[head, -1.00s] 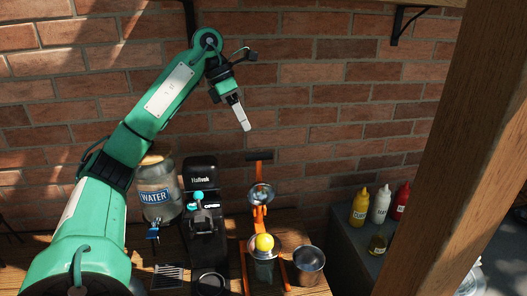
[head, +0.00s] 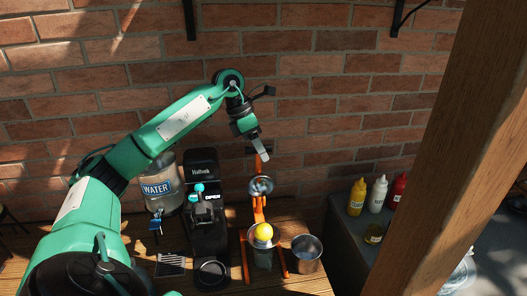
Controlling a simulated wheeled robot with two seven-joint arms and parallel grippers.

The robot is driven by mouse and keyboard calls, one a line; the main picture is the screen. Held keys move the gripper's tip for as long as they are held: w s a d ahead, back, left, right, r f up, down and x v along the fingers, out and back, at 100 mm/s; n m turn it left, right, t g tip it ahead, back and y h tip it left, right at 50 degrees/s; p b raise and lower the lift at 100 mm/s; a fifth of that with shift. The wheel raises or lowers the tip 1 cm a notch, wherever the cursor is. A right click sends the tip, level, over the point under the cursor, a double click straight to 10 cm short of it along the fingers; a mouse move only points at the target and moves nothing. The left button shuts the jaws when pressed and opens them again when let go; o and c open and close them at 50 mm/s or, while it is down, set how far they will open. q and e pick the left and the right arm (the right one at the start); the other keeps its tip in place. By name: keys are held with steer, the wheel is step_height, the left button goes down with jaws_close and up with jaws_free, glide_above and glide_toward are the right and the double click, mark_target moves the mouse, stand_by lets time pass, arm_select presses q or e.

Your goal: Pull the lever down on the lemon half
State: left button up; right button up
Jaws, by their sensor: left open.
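An orange lever press (head: 244,257) stands on the wooden table. A yellow lemon half (head: 264,232) sits in its cup, above a glass (head: 263,258). The press's metal upper cup (head: 261,187) is raised above the lemon. Its lever (head: 259,165) stands up with a dark handle at the top. My left gripper (head: 264,157) is open, pointing down at the lever's top and hiding part of the handle. I cannot tell whether it touches the handle. My right gripper is not in view.
A black coffee machine (head: 203,167) and a water jar (head: 160,188) stand left of the press. A metal cup (head: 306,254) stands to its right. Sauce bottles (head: 377,194) are on a grey counter. A wooden post (head: 440,150) crosses the right side.

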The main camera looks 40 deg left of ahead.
arm_select(q)
steer(key=shift+x, duration=1.15)
steer(key=shift+c, duration=0.4)
